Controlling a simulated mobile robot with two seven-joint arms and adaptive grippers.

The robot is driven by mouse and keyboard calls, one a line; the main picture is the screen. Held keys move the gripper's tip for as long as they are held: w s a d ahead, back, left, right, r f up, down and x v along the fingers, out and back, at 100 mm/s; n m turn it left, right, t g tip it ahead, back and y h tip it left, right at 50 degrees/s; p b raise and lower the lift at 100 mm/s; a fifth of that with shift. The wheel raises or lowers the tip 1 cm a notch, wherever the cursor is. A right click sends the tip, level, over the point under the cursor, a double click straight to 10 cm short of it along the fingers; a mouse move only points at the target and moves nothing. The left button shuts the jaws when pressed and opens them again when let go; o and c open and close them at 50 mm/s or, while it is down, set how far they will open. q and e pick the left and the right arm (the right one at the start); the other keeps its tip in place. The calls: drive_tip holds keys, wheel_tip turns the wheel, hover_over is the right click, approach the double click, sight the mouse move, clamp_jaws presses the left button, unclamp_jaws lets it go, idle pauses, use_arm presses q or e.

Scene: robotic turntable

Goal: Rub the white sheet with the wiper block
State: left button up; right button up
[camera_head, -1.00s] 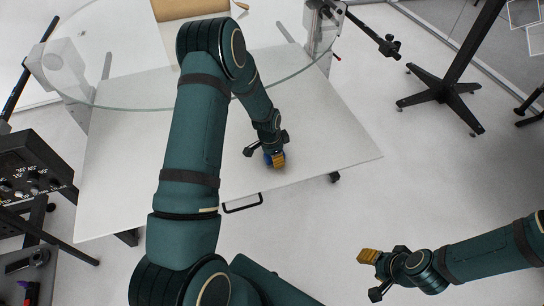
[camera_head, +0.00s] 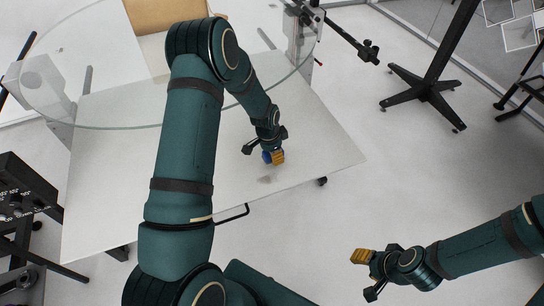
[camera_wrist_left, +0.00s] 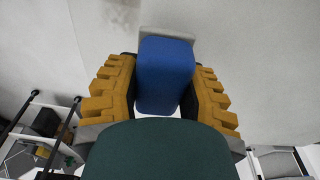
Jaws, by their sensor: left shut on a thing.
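The white sheet (camera_head: 320,135) is a broad flat panel under the glass disc in the head view. It also fills the upper part of the left wrist view (camera_wrist_left: 235,35). A faint grey smudge (camera_head: 268,179) shows on it near the front edge. My left gripper (camera_head: 274,157) is over the sheet, shut on the blue wiper block (camera_head: 267,157). In the left wrist view the block (camera_wrist_left: 165,75) sits between the yellow fingers, with a pale grey pad at its far end. I cannot tell whether the pad touches the sheet. My right gripper (camera_head: 362,257) is off the sheet; its finger gap is unclear.
A round glass disc (camera_head: 130,110) overhangs the sheet's back part, with a brown box (camera_head: 165,14) at the top. A black handle (camera_head: 233,214) is at the sheet's front edge. A black stand (camera_head: 430,85) is at right. The floor between is clear.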

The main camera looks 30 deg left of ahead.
use_arm(q)
drive_tip(key=shift+r+p, duration=0.9)
drive_tip(key=shift+r, duration=1)
use_arm(e)
drive_tip(key=shift+s+a+r, duration=0.2)
drive_tip(key=shift+s+r, duration=0.1)
drive_tip(key=shift+r, duration=0.25)
drive_tip(key=shift+s+a+r, duration=0.15)
drive_tip(key=shift+s+r, duration=0.1)
drive_tip(key=shift+r, duration=0.25)
